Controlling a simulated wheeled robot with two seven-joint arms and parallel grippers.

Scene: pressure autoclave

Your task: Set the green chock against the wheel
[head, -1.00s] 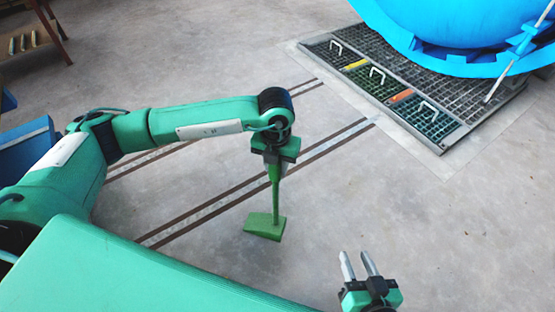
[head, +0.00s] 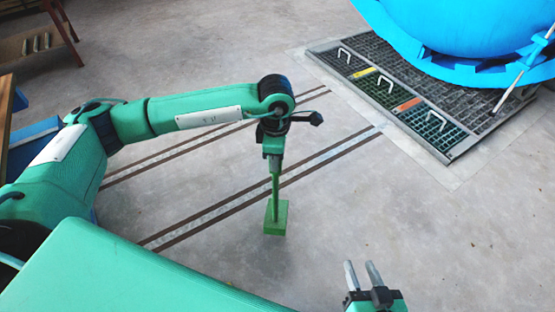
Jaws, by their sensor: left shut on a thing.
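The green chock (head: 276,217) is a block with an upright green handle, in the middle of the head view. My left gripper (head: 274,164) is above it, shut on the top of the handle, and the chock hangs below. The chock is at or just above the floor near the rails; I cannot tell if it touches. My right gripper (head: 362,272) is at the lower right, its two fingers apart with nothing between them. No wheel shows in this view.
Two floor rails (head: 330,152) run diagonally behind the chock. A blue vessel (head: 460,30) stands at the upper right above a floor grating (head: 465,85) with white handles. A wooden bench (head: 30,45) is at the upper left. The floor at centre right is clear.

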